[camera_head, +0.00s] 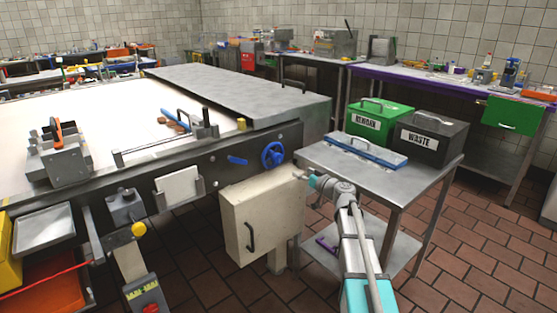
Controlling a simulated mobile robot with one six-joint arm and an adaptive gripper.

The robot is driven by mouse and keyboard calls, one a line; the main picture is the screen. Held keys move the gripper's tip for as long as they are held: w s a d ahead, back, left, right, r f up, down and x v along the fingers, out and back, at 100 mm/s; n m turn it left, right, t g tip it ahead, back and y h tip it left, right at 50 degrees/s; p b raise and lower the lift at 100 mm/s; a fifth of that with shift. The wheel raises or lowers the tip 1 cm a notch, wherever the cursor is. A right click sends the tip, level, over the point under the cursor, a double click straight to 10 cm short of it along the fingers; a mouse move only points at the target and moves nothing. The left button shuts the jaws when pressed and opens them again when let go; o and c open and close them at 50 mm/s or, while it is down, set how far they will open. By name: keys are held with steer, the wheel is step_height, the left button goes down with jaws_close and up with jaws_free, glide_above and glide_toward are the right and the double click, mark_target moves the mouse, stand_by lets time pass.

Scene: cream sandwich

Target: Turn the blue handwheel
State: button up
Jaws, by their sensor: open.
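The blue handwheel (273,155) is mounted on the dark side rail of the large machine, near its right end. My gripper (297,173) is small in the view, at the end of my arm, which reaches in from the lower right. It is a little right of and below the handwheel in the picture, apart from it, in front of the side table's left edge. The gripper is open and I see nothing in it.
A cream cabinet (262,215) with a black handle hangs below the handwheel. Tiled floor (455,262) is free at the lower right.

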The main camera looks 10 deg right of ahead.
mark_target(279, 159)
steer(key=n, duration=0.4)
steer(key=shift+s, duration=0.1)
stand_by(0.4)
steer(key=x, duration=1.3)
steer(key=shift+w+a, duration=0.2)
steer(key=shift+w, duration=0.1)
steer(key=c, duration=1.1)
